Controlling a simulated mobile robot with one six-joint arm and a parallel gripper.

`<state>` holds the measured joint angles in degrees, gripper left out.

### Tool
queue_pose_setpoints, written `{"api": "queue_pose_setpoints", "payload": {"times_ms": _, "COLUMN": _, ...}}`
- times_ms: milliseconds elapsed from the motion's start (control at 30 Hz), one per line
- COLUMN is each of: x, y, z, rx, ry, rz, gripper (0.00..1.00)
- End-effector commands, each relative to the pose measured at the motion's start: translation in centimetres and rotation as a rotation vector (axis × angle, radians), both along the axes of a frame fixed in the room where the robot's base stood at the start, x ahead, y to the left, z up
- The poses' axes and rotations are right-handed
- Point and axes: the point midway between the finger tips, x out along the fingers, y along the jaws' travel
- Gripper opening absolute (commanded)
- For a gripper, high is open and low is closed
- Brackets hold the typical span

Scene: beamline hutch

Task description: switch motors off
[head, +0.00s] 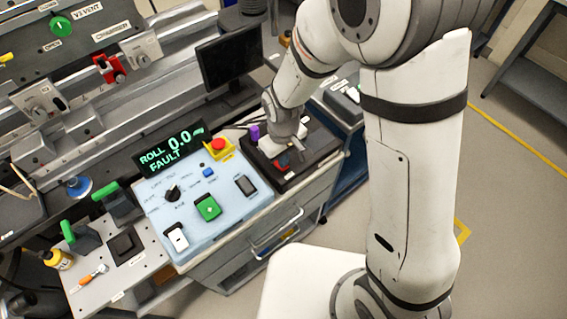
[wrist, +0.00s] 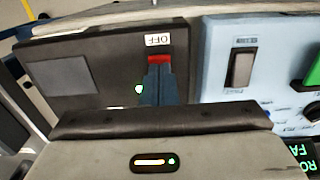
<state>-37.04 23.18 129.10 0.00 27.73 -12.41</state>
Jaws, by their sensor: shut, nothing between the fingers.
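A black switch box (head: 318,142) stands right of the light-blue control panel; my arm hides part of its top. In the wrist view the box (wrist: 100,62) carries an upside-down OFF label (wrist: 158,39) and a red part (wrist: 158,59) just beside that label. A small green light (wrist: 139,88) shows on its face. My gripper (head: 286,162) is at the box. In the wrist view my gripper (wrist: 158,72) is shut and empty, its dark fingertips right at the red part. I cannot tell whether they touch it. The fingers hide what lies below the red part.
The light-blue panel (head: 180,240) has a knob, a green switch (head: 208,208), a white switch (head: 177,238) and a red emergency button (head: 218,144). A display (head: 170,150) reads ROLL 0.0 and FAULT. A monitor (head: 229,55) stands behind. Open floor lies to the right.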

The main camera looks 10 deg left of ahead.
Motion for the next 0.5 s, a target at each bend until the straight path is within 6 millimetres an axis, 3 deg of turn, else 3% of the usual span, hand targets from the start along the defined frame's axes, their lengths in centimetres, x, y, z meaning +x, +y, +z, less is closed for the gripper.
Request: {"api": "queue_pose_setpoints", "payload": {"times_ms": 500, "x": -0.01, "y": 0.00, "z": -0.87, "rx": 0.000, "ry": 0.000, "rz": 0.000, "gripper": 0.00}}
